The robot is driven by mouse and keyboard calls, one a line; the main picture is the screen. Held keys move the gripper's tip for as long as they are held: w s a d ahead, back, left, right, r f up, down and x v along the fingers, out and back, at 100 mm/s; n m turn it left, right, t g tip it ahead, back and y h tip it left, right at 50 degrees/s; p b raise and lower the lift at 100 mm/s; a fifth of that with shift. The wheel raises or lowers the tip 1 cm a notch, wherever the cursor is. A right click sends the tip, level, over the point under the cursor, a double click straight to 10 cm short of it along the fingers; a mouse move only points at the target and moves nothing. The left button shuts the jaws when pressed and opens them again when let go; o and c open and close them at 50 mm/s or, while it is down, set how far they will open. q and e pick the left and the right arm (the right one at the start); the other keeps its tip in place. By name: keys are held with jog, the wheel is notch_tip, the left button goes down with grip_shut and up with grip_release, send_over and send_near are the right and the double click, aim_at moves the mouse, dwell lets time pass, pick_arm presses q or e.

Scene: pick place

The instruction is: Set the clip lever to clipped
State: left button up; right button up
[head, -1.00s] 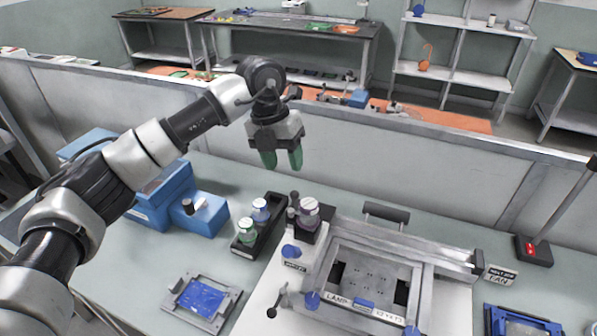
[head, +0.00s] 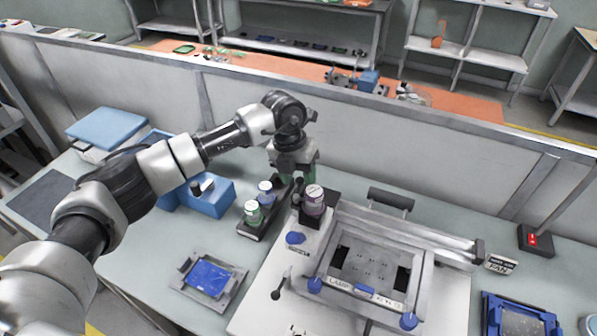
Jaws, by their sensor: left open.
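A grey metal fixture (head: 425,268) with a square frame stands on a white base plate. A small lever with a dark knob (head: 276,294) is at its front left, and a black bar handle (head: 390,199) is at its back. I cannot tell for sure which is the clip lever; no clip label is readable. My right gripper is not in view.
A dark rack (head: 249,235) with small bottles and a purple-labelled bottle (head: 314,200) stand close to the gripper. A tray with a blue board (head: 209,278) lies front left. Blue boxes (head: 212,196) are at left, a red switch (head: 534,240) at right. A grey partition runs behind.

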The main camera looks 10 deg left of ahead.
pick_arm(q)
jog(key=shift+f, duration=0.1)
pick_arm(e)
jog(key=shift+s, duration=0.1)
pick_arm(q)
jog(key=shift+c, duration=0.8)
jog(key=c, duration=0.7)
jog(key=shift+w+d+f+m+b, duration=0.1)
jog(key=shift+d+f+m+b, duration=0.2)
jog(key=shift+m+b, duration=0.55)
grip_shut()
jog(key=shift+d+r+b, duration=0.1)
jog(key=shift+b, duration=0.55)
jog(key=shift+d+r+m, duration=0.2)
jog(key=shift+m, duration=0.35)
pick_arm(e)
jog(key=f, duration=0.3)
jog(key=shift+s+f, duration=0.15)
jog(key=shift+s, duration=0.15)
pick_arm(q)
jog(key=o, duration=0.9)
grip_release()
jog(key=shift+c, duration=0.2)
